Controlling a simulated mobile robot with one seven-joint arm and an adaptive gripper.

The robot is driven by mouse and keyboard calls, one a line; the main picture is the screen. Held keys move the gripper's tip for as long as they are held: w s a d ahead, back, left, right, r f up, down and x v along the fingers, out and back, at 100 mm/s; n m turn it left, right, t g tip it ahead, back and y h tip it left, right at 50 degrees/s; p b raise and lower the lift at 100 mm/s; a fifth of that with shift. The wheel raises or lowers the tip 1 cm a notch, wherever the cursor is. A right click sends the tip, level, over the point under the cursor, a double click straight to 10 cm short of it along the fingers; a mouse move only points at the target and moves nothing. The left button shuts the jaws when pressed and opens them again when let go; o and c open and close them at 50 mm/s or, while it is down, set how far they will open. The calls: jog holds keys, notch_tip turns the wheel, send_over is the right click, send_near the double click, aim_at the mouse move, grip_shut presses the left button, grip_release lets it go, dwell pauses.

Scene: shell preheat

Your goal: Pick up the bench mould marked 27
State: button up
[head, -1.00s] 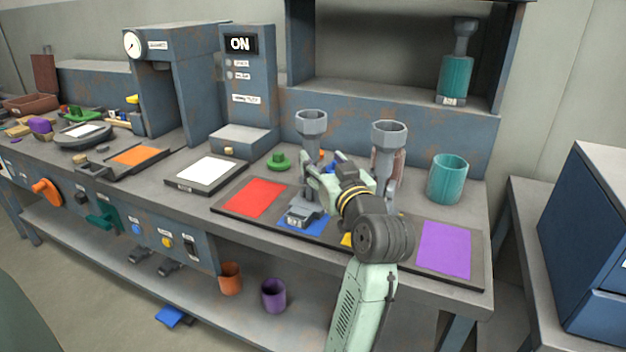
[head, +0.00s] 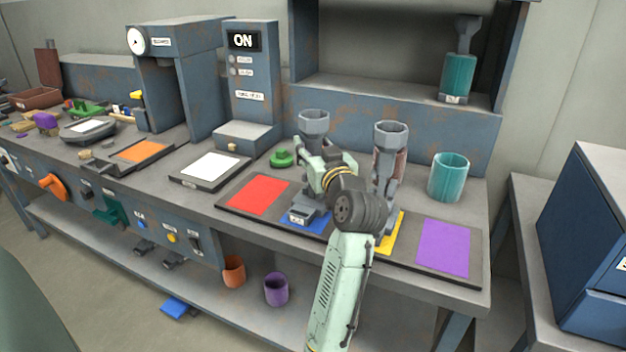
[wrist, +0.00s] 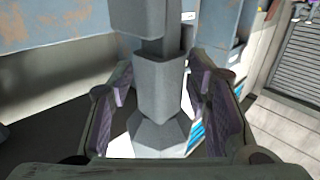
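A grey bench mould (head: 314,123) with a flared cup top stands upright on the blue square (head: 317,224); its base label is too small to read. A second grey mould (head: 391,134) stands on the yellow square (head: 397,228), partly behind my arm. I cannot tell which is marked 27. My gripper (head: 313,170) is at the stem of the mould on the blue square. In the wrist view, the purple-padded fingers of my gripper (wrist: 160,95) stand either side of a grey faceted stem (wrist: 158,85), with narrow gaps showing. The gripper looks open around it.
A teal cup (head: 448,178) stands at the right of the bench. A teal-sleeved mould (head: 458,75) stands on the shelf above. Red (head: 258,195) and purple (head: 444,247) squares lie clear. A green knob-like piece (head: 282,158) sits left of the moulds.

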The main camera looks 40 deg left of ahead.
grip_shut()
dwell(0.3)
jog(key=shift+r, duration=0.1)
dwell(0.4)
